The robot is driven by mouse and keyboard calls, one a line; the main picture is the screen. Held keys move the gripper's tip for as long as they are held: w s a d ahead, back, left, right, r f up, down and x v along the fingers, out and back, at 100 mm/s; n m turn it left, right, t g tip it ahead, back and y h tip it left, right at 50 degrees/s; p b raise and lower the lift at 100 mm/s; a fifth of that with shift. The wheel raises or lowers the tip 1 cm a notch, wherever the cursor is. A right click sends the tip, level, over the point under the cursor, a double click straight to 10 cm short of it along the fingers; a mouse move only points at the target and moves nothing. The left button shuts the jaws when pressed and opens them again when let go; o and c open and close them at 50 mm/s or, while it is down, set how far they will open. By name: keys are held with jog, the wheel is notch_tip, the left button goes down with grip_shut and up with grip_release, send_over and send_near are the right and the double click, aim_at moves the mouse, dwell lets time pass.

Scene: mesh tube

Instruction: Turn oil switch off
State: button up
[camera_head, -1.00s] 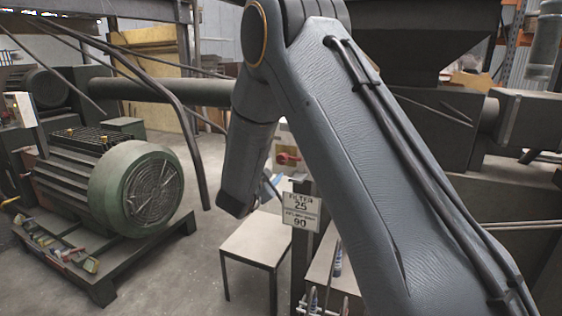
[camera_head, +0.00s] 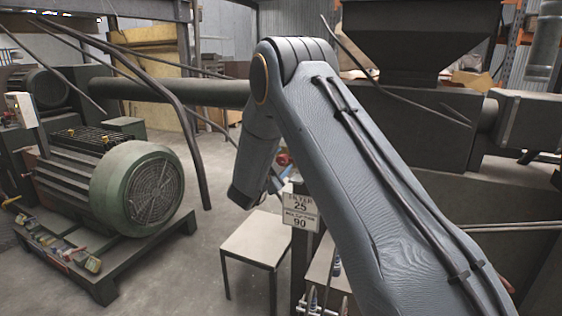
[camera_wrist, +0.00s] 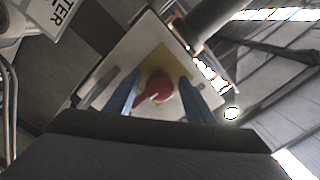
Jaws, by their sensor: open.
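The oil switch is a red rotary knob (camera_wrist: 158,88) on a yellow backing, on the face of a pale box (camera_wrist: 150,45). In the wrist view, my gripper (camera_wrist: 160,97) is open, with one blue finger to the left of the knob and one to the right. The knob shows in the gap between them; I cannot tell if either finger touches it. In the head view, only a bit of red from the switch (camera_head: 283,159) shows past my arm, which hides most of the box and my gripper.
A sign reading "FILTER 25" and "90" (camera_head: 301,212) hangs just below the switch. A small table (camera_head: 255,240) stands below it. A green motor (camera_head: 135,190) sits on a pallet at the left. The large dark machine (camera_head: 430,110) stands at the right.

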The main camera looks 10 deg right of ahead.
jog(key=shift+c, duration=0.2)
jog(key=c, duration=1)
jog(key=shift+n, duration=0.3)
jog(key=n, duration=0.3)
jog(key=n+p, duration=0.1)
jog(key=n, duration=0.4)
jog(key=shift+r, duration=0.1)
jog(key=n, duration=0.4)
jog(key=shift+n+p, duration=0.3)
jog(key=shift+p, duration=0.1)
jog(key=shift+n+p, duration=0.45)
jog(key=shift+n, duration=1.85)
